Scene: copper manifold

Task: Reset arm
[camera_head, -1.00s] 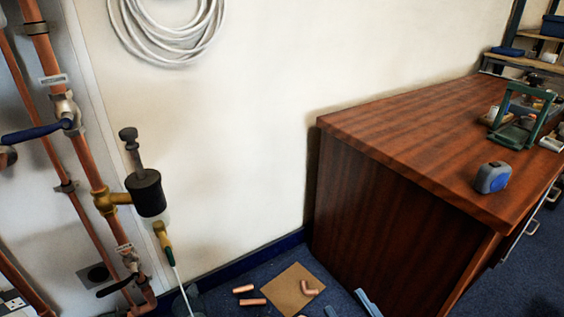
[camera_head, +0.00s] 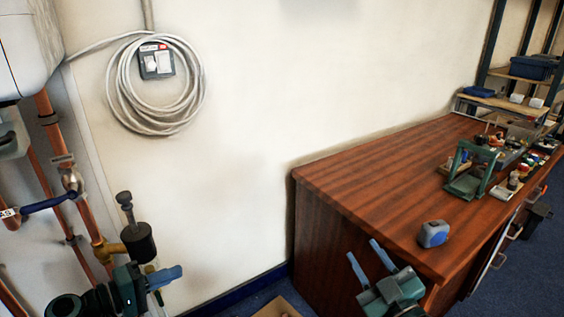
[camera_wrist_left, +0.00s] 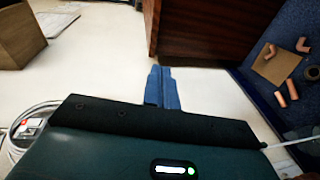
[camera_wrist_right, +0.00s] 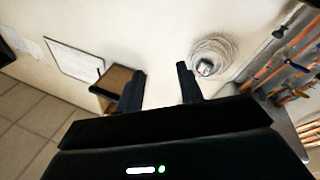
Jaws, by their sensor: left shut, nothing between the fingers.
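My left gripper (camera_head: 178,273) is in the lower left of the head view, in front of the copper pipework near the black cylinder on the brass fitting. Its blue fingers lie together with nothing between them, as the left wrist view (camera_wrist_left: 161,80) also shows. My right gripper (camera_head: 367,256) is in the lower middle of the head view, in front of the wooden cabinet's side. Its two fingers point up and stand apart, empty. The right wrist view (camera_wrist_right: 160,84) shows the same gap, with only wall behind it.
Copper pipes (camera_head: 86,222) with a blue-handled valve (camera_head: 40,204) and a black cylinder (camera_head: 139,243) stand at the left. A coiled white cable (camera_head: 120,95) hangs on the wall. The wooden cabinet (camera_head: 365,180) carries a tape measure (camera_head: 433,234) and a green frame (camera_head: 470,178). Copper fittings (camera_wrist_left: 280,98) lie on the floor.

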